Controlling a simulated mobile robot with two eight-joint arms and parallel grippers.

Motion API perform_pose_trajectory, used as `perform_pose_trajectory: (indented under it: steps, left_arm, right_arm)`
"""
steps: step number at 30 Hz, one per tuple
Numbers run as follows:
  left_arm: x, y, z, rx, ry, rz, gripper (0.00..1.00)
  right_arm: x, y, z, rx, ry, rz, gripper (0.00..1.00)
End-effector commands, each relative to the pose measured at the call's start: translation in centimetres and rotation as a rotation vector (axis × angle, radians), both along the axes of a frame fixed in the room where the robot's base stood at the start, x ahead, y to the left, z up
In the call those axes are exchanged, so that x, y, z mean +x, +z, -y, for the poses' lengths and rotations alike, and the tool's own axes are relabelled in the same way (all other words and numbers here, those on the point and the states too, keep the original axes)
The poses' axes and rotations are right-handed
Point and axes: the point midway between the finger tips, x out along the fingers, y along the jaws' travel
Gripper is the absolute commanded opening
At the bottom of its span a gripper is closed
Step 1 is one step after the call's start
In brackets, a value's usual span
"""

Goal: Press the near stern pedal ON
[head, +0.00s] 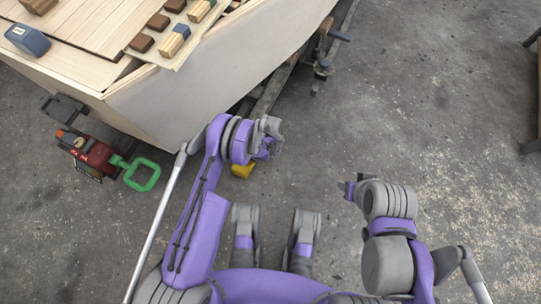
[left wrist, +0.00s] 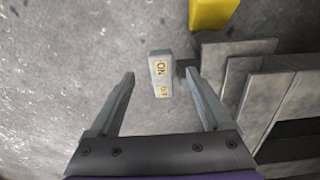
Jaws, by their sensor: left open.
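A small pale grey pedal (left wrist: 160,58) shows in the left wrist view, with a yellow ON label on its upper part and a second yellow label, seemingly OFF, below it. My left gripper (left wrist: 160,76) is open and empty. Its two fingers stand on either side of the pedal in the picture; I cannot tell how far above it they are. In the head view my left gripper (head: 268,146) is beside the hull's lower edge, and the pedal is hidden there. My right gripper (head: 347,189) hangs over bare floor, its fingers too small to judge.
A yellow block (head: 242,170) lies just below my left gripper and also shows in the left wrist view (left wrist: 212,12). Grey metal plates (left wrist: 232,75) stand right of the pedal. The plywood hull (head: 190,85) fills the upper left. A red tool (head: 90,155) with a green handle is at left.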

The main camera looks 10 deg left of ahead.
Motion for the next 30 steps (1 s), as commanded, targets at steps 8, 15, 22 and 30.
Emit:
perform_pose_trajectory:
  steps: [8,15,22,30]
  left_arm:
    - [0.1,-5.5,0.0,0.0,0.001,0.001,0.82]
    - [0.1,-8.0,0.0,0.0,0.001,0.001,0.82]
    - [0.0,-8.3,0.0,0.0,0.001,0.001,0.82]
    - [0.0,-8.3,0.0,0.0,0.001,0.001,0.54]
  right_arm:
    - [0.2,-1.3,0.0,0.0,0.0,0.0,0.5]
    - [0.3,-1.6,0.0,0.0,0.0,0.001,0.5]
    - [0.3,-1.6,0.0,0.0,0.0,0.001,0.5]
    - [0.3,-1.6,0.0,0.0,0.0,0.001,0.5]
